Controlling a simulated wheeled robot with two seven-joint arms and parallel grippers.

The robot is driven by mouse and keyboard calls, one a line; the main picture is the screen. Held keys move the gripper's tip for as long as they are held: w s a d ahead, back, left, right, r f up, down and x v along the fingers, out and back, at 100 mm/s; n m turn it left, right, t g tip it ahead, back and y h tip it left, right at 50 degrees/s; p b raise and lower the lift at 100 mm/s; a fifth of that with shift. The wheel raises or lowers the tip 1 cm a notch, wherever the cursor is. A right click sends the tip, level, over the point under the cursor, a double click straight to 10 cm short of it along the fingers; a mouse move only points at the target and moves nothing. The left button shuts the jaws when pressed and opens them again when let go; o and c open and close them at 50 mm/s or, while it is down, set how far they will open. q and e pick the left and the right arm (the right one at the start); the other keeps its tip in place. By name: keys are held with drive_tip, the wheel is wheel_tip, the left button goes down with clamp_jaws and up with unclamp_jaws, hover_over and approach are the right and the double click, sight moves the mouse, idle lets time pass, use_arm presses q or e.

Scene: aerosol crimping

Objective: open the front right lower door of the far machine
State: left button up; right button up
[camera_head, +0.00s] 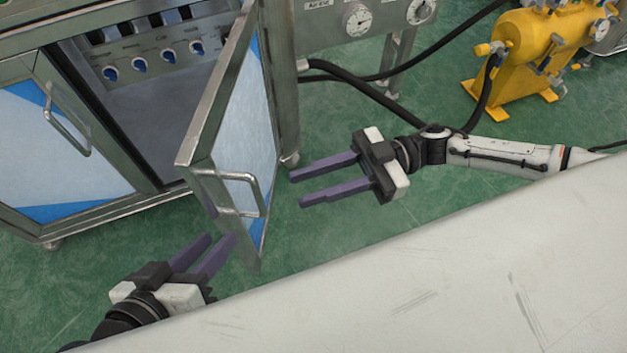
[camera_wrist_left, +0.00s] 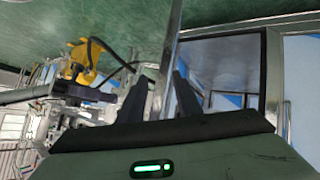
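The far machine's front right lower door (camera_head: 245,125) stands swung wide open in the head view, its steel frame and blue-and-white panel facing outward. Its bar handle (camera_head: 238,178) is near the free edge. My left gripper (camera_head: 222,240) is open below and in front of the door's handle. In the left wrist view, its two dark fingers (camera_wrist_left: 160,92) are apart, and the door's edge (camera_wrist_left: 167,60) shows in line between them. I cannot tell whether they touch it. My right gripper (camera_head: 298,188) is open and empty, to the right of the door.
The open cabinet shows a grey interior and a panel with blue knobs (camera_head: 140,65). The left lower door (camera_head: 60,150) is closed. A yellow pump (camera_head: 530,55) and black hoses (camera_head: 390,100) are at right. A white surface (camera_head: 430,280) fills the lower right.

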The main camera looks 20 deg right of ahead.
clamp_jaws()
idle(1.3)
drive_tip(key=c, duration=0.7)
unclamp_jaws()
drive_tip(key=o, duration=0.7)
